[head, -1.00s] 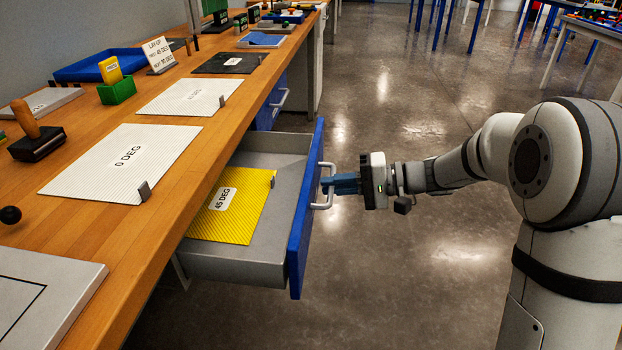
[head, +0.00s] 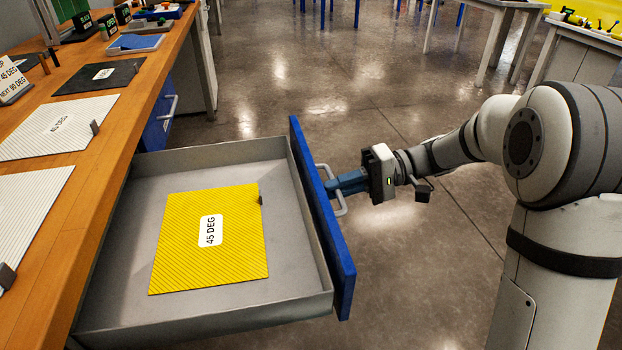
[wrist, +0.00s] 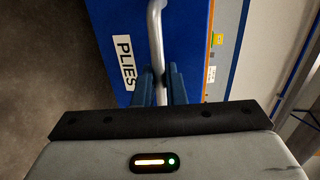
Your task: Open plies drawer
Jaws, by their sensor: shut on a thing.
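The plies drawer (head: 318,215) is pulled far out from under the wooden bench, with a grey tray and a blue front. A yellow striped ply marked "45 DEG" (head: 185,255) lies flat inside it. My gripper (head: 340,183) is shut on the drawer's metal handle (head: 338,205), at the outer side of the blue front. In the wrist view the blue fingers (wrist: 162,88) stand on either side of the handle bar (wrist: 156,40), beside the white "PLIES" label (wrist: 124,63) on the blue front. The fingertips' inner faces are partly hidden by the bar.
A closed blue drawer (head: 158,115) is farther back. The floor (head: 415,280) around the open drawer is clear.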

